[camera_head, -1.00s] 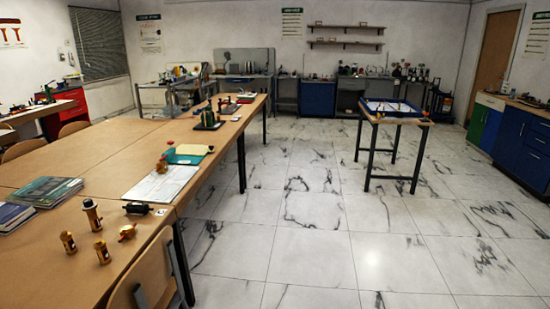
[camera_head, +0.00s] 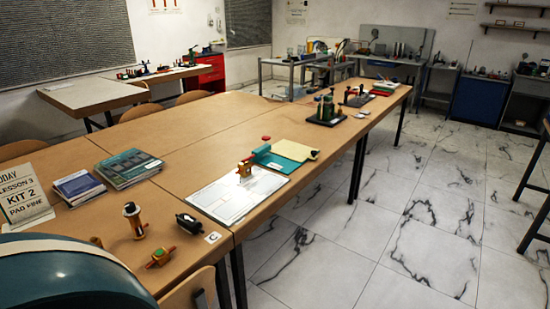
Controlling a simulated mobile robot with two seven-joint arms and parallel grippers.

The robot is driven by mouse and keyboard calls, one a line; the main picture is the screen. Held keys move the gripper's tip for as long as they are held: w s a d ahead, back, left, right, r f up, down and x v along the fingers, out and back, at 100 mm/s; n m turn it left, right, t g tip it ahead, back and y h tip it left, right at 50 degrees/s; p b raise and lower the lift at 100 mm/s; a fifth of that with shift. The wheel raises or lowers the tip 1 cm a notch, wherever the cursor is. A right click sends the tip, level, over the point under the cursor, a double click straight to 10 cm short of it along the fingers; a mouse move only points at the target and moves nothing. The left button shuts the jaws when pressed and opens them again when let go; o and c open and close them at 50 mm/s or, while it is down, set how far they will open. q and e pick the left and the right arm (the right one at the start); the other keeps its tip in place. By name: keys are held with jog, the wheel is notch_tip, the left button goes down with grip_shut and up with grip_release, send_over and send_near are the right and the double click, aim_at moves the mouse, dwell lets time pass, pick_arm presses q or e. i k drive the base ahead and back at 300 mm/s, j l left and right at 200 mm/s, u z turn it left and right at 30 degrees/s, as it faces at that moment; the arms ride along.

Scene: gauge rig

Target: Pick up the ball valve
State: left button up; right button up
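A small brass fitting with an orange-red part (camera_head: 160,257), which looks like a ball valve, lies near the front edge of the long wooden table (camera_head: 130,200). A second brass piece with a red top (camera_head: 245,167) stands on the white sheet farther along; I cannot tell for sure which of the two is the ball valve. A brass cylinder with a black top (camera_head: 134,220) stands upright behind the near fitting. A black cylindrical part (camera_head: 190,223) lies to its right. Neither gripper is in view.
A white sheet (camera_head: 215,206), a teal and yellow pad (camera_head: 293,151), books (camera_head: 127,167) and a "KIT 2" sign (camera_head: 24,200) are on the table. A chair (camera_head: 190,290) stands against the near edge. Marble floor (camera_head: 340,265) to the right is free.

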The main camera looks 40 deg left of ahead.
aim_at(244, 171)
jog(key=i+u, duration=0.15)
jog(key=i, duration=0.4)
jog(key=i+l+u, duration=0.15)
jog(key=i, duration=0.35)
jog(key=i+l+u, duration=0.15)
jog(key=i, duration=0.4)
